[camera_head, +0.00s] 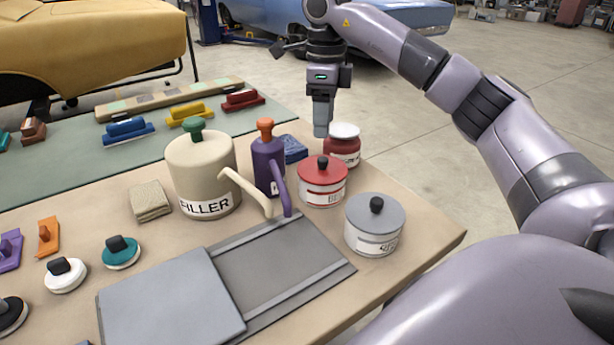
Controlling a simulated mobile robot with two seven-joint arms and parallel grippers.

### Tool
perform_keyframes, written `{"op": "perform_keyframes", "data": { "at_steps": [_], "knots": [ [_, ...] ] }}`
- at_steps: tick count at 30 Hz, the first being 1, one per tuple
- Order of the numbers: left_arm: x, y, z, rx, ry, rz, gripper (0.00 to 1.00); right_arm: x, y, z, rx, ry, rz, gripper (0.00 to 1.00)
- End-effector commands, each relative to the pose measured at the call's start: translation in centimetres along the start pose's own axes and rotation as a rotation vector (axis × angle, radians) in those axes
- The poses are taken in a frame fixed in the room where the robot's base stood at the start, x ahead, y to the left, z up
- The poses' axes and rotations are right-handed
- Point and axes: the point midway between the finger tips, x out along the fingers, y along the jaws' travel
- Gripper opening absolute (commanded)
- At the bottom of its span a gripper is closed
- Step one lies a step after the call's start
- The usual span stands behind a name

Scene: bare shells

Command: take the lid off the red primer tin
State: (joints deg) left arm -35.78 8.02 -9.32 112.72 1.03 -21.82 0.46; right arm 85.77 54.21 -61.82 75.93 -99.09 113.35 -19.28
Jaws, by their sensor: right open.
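The red primer tin (313,197) stands upright at the right part of the table, with a pale label on its front that is too small to read fully. Its red lid (309,170) sits on top and has a black knob (323,162) in the middle. My right gripper (321,132) points down behind the tin in the picture, just left of the dark red jar with a white lid. It is apart from the black knob, open, with nothing visible between its fingers. My left gripper is not in view.
A grey tin (373,240) stands in front right of the red tin. The dark red jar (345,151) is behind it. A purple can (268,165) and cream FILLER can (201,172) stand left. A grey tray (272,262) lies in front. The table's right edge is close.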

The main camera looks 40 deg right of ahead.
Motion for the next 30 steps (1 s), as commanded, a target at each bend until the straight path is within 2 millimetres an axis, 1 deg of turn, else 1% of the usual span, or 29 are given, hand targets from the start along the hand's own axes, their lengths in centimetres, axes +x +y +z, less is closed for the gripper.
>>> {"op": "perform_keyframes", "data": {
  "at_steps": [1,5,11,18,21,28,29,30],
  "knots": [
    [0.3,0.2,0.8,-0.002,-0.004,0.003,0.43,0.8,0.0,0.0,0.0,-0.001,0.0,0.54],
    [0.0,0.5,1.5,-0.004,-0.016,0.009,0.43,1.6,0.0,0.0,-0.001,0.001,0.001,0.54],
    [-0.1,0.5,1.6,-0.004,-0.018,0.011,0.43,3.8,0.1,-0.2,-0.002,0.002,0.002,0.54],
    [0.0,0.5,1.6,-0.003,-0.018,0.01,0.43,7.2,0.3,-0.5,-0.002,0.002,0.002,0.54],
    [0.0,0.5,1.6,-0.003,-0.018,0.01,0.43,7.9,0.3,-0.5,-0.002,-0.001,0.001,0.54],
    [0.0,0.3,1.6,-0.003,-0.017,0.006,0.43,8.0,0.3,-0.5,-0.002,-0.002,0.001,0.54],
    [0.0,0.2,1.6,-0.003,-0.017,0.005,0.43,8.0,0.3,-0.5,-0.002,-0.002,0.001,0.48],
    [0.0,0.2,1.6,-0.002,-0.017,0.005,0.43,8.0,0.3,-0.5,-0.002,-0.002,0.001,0.35]
  ]
}}
